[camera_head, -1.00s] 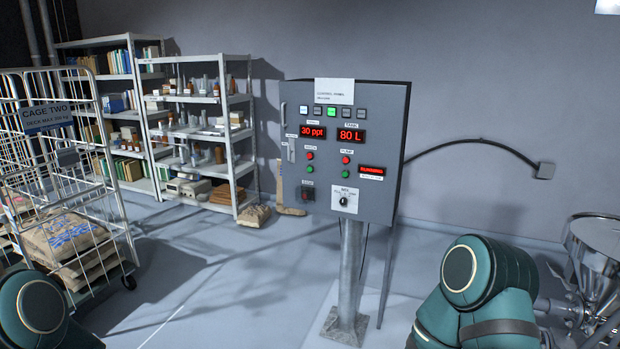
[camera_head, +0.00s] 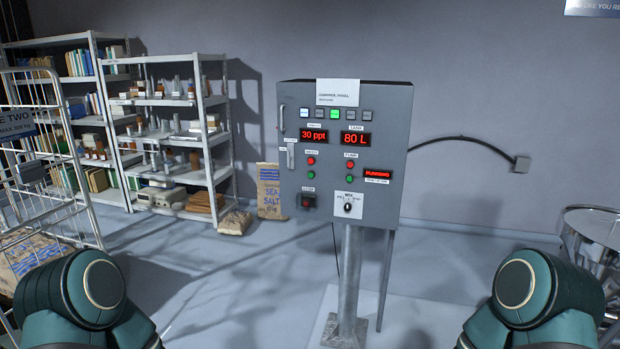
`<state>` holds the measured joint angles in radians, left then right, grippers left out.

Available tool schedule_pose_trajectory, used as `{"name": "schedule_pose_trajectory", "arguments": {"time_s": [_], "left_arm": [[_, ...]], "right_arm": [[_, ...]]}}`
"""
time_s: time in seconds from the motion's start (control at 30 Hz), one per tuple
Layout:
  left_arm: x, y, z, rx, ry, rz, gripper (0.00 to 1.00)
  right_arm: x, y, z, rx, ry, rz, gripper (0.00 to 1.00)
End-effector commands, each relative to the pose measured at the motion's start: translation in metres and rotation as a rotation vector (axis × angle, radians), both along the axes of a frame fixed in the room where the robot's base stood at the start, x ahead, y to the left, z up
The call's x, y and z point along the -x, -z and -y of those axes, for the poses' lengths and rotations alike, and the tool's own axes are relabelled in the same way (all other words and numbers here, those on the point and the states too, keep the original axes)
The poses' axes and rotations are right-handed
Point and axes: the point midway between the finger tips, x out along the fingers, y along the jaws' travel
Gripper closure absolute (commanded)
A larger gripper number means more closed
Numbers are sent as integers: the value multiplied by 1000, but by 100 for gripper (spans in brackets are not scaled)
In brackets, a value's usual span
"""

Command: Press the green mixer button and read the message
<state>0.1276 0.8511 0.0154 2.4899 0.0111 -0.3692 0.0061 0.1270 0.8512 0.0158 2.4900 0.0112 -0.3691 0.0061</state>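The grey control panel (camera_head: 372,110) stands on a post in the middle. Its left button pair has a small label that appears to read mixer: a red button (camera_head: 311,161) above a green button (camera_head: 309,173). The pair under the pump label has a red button (camera_head: 350,165) above a green one (camera_head: 349,177). A small red display (camera_head: 378,173) at the right appears to read "RUNNING". Larger displays read 30 ppt (camera_head: 314,136) and 80 L (camera_head: 355,139). Only upper parts of my two teal arms show, at the lower corners; neither gripper is in view.
A wire cage (camera_head: 45,170) with sacks stands at the left. Shelves (camera_head: 185,110), a salt sack (camera_head: 269,190) and a smaller sack (camera_head: 235,222) are behind. A metal hopper (camera_head: 592,225) is at the right edge. The floor before the panel looks clear.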

Motion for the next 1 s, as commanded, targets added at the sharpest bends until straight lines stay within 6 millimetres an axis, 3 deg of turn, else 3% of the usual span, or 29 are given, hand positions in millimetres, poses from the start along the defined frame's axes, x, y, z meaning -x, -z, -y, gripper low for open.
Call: {"name": "schedule_pose_trajectory", "arguments": {"time_s": [0.4, 0.43, 0.5, 0.53, 1.0], "left_arm": [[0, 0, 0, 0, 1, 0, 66], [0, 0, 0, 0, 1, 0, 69], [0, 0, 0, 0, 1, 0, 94], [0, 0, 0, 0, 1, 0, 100], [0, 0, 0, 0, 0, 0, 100]], "right_arm": [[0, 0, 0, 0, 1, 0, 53], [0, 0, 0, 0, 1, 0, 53], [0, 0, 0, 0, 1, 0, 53], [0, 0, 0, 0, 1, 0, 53], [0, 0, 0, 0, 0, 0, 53]]}}
